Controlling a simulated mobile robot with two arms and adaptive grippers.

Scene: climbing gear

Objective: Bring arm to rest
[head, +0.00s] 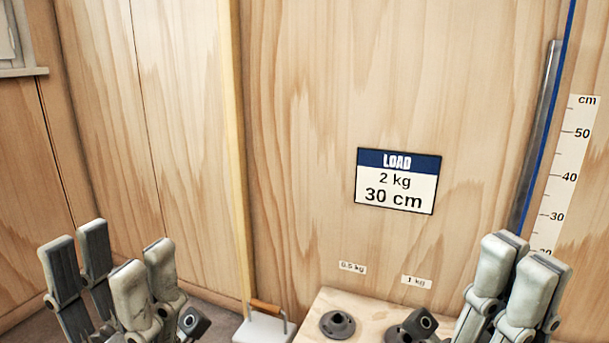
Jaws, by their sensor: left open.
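My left gripper (108,275) is at the lower left, with its fingers pointing up. Its dark finger pair and pale finger pair stand apart, with nothing visible between them. My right gripper (518,265) is at the lower right, also pointing up. Its finger pairs lie close against each other, and no object shows between them. Both arms below the grippers are cut off by the bottom edge of the picture.
A pale wooden block (316,310) carries a dark round weight (337,325) and another (393,334), partly hidden. A white item with an orange handle (266,306) stands left. The load sign (397,181) and centimetre scale (568,177) are behind. Space between the grippers is clear above the block.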

